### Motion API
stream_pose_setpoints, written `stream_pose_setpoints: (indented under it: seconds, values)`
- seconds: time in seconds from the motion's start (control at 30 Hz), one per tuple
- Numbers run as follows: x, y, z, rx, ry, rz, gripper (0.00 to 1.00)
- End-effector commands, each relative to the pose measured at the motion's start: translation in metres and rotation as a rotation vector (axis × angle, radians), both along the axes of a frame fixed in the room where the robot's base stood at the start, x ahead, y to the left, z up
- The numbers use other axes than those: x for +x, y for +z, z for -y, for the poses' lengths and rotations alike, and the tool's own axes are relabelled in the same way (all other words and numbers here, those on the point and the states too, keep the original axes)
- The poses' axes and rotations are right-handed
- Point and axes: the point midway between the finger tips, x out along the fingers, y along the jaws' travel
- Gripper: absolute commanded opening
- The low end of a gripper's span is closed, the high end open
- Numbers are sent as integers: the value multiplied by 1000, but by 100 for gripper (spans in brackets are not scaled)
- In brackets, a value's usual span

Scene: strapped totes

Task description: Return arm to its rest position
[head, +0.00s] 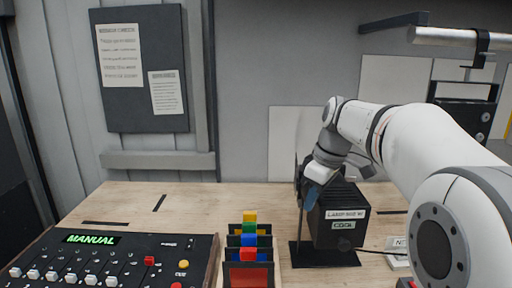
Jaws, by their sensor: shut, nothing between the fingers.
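My white arm (425,145) reaches in from the right of the head view, over the right part of the wooden table. Its grey wrist (333,150) bends down at the arm's far end. My gripper (302,192) is dark and small, shut and empty, beside the upper left of a black labelled box (345,222). I cannot tell whether it touches the box.
A rack (249,275) with coloured blocks stands at the front middle. A control panel (110,262) reading "MANUAL" is at front left. A black stand base (308,256) and a cable are near the box. The table's left back (190,205) is mostly clear.

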Motion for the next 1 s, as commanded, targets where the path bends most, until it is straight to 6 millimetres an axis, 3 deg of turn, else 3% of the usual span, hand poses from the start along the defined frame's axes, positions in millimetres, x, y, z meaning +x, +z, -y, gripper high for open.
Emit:
stream_pose_setpoints:
  seconds: [0.17,0.3,0.5,0.7,1.0]
  values:
    - [-68,-30,5,-39,-303,-10,0]
    - [-126,-65,11,-55,-564,-1,0]
    - [-188,-113,18,-50,-840,24,0]
    - [-211,-135,23,-40,-951,34,0]
    - [-212,-136,23,-39,-958,33,0]
